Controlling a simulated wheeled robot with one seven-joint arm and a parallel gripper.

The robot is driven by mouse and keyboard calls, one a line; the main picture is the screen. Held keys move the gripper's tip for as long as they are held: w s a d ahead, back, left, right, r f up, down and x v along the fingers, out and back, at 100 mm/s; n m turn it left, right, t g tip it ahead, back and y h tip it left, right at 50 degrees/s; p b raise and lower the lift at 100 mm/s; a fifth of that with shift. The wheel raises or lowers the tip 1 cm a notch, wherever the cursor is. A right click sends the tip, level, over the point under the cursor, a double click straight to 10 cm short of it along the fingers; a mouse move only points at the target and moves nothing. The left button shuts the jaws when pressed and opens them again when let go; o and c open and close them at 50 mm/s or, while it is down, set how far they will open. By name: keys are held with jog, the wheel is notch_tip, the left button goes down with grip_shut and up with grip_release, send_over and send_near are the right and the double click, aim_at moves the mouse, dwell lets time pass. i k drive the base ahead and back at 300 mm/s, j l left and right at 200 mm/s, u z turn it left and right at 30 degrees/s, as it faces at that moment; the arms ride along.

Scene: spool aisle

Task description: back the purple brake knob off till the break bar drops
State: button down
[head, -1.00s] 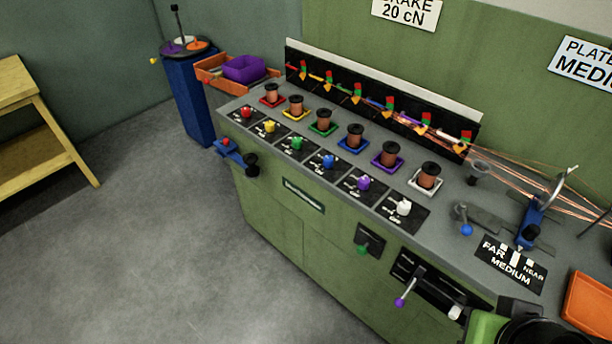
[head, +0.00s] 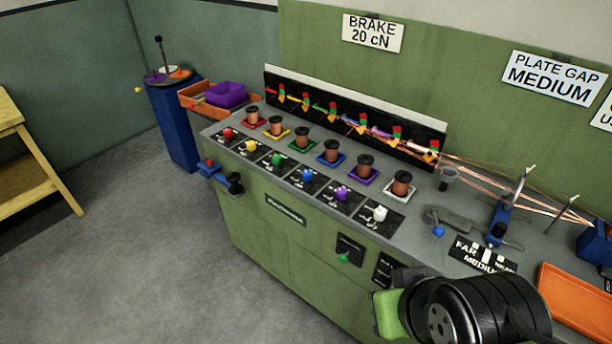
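The purple brake knob (head: 342,194) sits on its black dial plate in the front row of coloured knobs, between the blue and the white one. Behind it a copper spool (head: 364,167) stands on a purple base. On the black back panel (head: 345,118) is a row of small red, green and yellow pieces with coloured lines; which of them is the purple line's break bar, and how it stands, is too small to tell.
An orange tray (head: 575,298) lies at the front right. A blue-and-red handle (head: 220,177) juts from the bench's left front. The floor (head: 200,280) before the bench is clear at left.

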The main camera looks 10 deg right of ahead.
aim_at(342, 193)
jog(key=z, duration=2.15)
jog(key=u, duration=2)
jog(key=i+j+u, duration=0.7)
jog(key=i+u, duration=0.15)
